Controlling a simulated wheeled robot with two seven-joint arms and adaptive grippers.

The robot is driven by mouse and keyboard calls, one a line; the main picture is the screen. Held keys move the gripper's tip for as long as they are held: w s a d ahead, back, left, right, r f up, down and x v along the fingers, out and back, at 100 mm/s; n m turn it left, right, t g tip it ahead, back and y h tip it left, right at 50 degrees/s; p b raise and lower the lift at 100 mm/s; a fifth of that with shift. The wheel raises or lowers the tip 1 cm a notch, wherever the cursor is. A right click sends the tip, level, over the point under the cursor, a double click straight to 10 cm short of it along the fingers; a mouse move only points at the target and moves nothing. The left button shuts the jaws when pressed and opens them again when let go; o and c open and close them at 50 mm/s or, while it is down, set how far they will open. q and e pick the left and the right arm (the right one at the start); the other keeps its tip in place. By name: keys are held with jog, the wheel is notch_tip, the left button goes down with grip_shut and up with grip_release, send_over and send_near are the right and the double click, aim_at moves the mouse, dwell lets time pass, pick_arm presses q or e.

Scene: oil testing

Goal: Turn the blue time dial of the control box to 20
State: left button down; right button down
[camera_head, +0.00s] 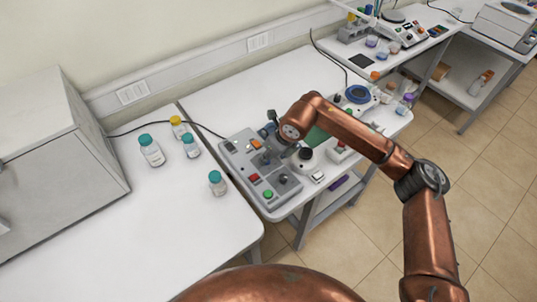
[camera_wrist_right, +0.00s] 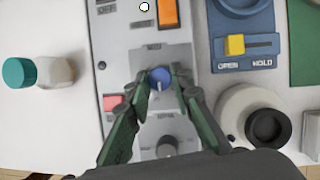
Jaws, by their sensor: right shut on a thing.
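The grey control box (camera_head: 245,160) lies near the left end of the middle table, and its panel (camera_wrist_right: 117,60) fills the middle of the right wrist view. The blue time dial (camera_wrist_right: 160,77) sits on the panel between the green fingers of my right gripper (camera_wrist_right: 161,90), which is shut on it. A white pointer mark on the dial faces the bottom of that view. The scale numbers around the dial cannot be read. In the head view my right arm reaches in from the right and its hand (camera_head: 270,150) hides the dial. My left gripper is not in view.
A grey knob (camera_wrist_right: 166,147) is just below the dial, with an orange switch (camera_wrist_right: 168,13) above. A blue unit with a yellow slider (camera_wrist_right: 234,44) stands to the right. Several capped bottles (camera_head: 151,151) stand left of the box.

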jog(key=shift+a+m+t+h+p, duration=0.1)
jog(key=shift+m+t+h+p, duration=0.4)
jog(key=shift+m, duration=1.1)
jog(key=c, duration=1.7)
grip_release()
jog(key=v, duration=1.2)
jog(key=shift+w, duration=0.1)
jog(key=shift+a, duration=0.15)
